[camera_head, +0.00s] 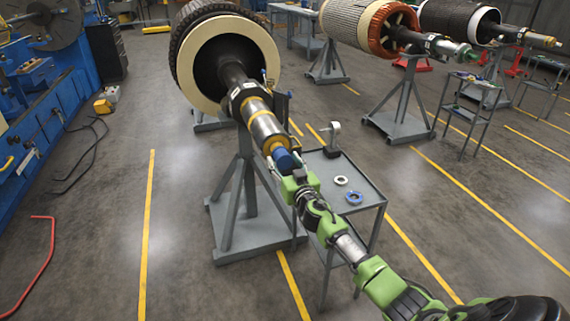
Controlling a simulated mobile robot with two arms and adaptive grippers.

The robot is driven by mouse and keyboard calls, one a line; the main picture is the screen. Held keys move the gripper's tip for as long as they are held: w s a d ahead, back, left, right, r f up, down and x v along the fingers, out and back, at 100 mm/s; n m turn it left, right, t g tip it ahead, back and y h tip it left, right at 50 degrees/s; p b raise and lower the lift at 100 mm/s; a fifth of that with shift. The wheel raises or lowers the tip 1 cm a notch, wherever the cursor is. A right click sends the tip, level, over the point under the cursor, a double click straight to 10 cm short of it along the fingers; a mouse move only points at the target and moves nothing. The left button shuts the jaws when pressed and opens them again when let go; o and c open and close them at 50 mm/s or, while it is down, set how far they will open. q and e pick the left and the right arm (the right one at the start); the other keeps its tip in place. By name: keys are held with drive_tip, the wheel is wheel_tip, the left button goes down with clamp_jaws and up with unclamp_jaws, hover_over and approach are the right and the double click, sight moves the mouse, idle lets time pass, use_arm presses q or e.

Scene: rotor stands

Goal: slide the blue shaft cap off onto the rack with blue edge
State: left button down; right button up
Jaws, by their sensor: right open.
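The blue shaft cap (285,159) sits on the near end of a rotor shaft (266,128), which points toward me and slopes down to the right. My right gripper (289,167) is green and open, with its fingers at the cap, one on either side of it. I cannot tell whether the fingers touch it. A small grey rack (368,188) stands just right of the shaft end. On its top lie a blue ring (354,198) and a pale ring (341,180). A blue edge on this rack is not clear to see. My left gripper is out of view.
The grey rotor stand (239,207) is beside the rack, close to my right arm. A small white-topped device (333,137) stands at the rack's back corner. More rotors and a second rack (476,108) are at the right.

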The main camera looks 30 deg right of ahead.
drive_tip(key=c, duration=0.9)
drive_tip(key=shift+r, duration=0.1)
drive_tip(key=shift+s, duration=0.1)
drive_tip(key=shift+p+v, duration=0.55)
drive_tip(key=shift+v, duration=0.8)
drive_tip(key=shift+p+v, duration=0.5)
drive_tip(key=shift+v, duration=2.1)
